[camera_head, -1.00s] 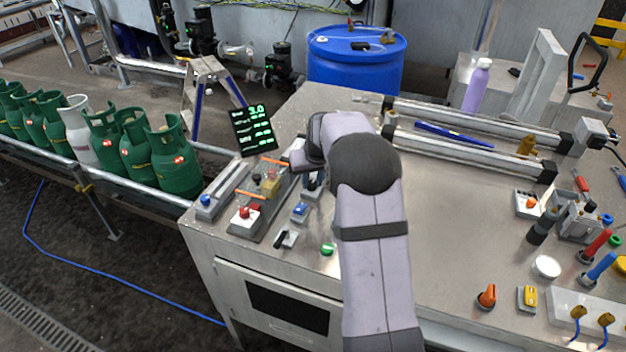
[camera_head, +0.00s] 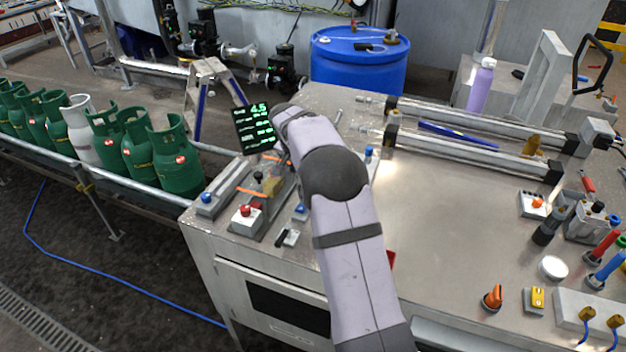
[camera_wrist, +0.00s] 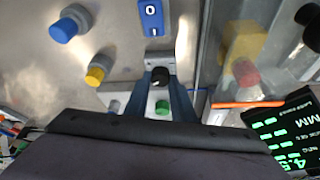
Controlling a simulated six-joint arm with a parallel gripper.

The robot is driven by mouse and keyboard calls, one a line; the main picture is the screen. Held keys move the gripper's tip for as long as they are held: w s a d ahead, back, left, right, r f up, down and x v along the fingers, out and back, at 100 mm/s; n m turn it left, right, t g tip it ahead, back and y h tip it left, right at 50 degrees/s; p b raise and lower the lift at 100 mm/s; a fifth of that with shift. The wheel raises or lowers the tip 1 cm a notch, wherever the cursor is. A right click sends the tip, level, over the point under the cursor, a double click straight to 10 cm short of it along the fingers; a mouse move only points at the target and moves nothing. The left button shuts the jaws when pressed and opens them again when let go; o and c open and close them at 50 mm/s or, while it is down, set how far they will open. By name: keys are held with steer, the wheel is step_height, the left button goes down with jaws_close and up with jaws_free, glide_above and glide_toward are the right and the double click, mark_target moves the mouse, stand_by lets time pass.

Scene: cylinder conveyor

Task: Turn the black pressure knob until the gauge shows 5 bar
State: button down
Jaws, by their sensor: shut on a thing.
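The black pressure knob (camera_wrist: 161,74) is in the middle of the wrist view. My gripper (camera_wrist: 161,80) is shut on it, one blue-grey finger on each side. In the head view my own arm hides the knob and the fingers. The gauge display (camera_head: 256,128) is a black panel with green text, and its top line reads 4.5. Part of this display (camera_wrist: 288,140) also shows in the wrist view, tilted, with a large 4.5 partly cut off at the edge.
Near the knob are a green button (camera_wrist: 162,108), a yellow knob (camera_wrist: 97,71), a blue knob (camera_wrist: 66,25) and a blue 0/1 switch (camera_wrist: 152,17). A red button box (camera_head: 245,218) stands at the bench's left front. Green gas cylinders (camera_head: 177,158) line the conveyor at left.

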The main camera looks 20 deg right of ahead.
steer(key=shift+m, duration=0.5)
steer(key=shift+g, duration=0.3)
steer(key=c, duration=1.5)
jaws_free()
steer(key=shift+a, duration=0.1)
steer(key=shift+b+v, duration=0.95)
steer(key=shift+v, duration=2.7)
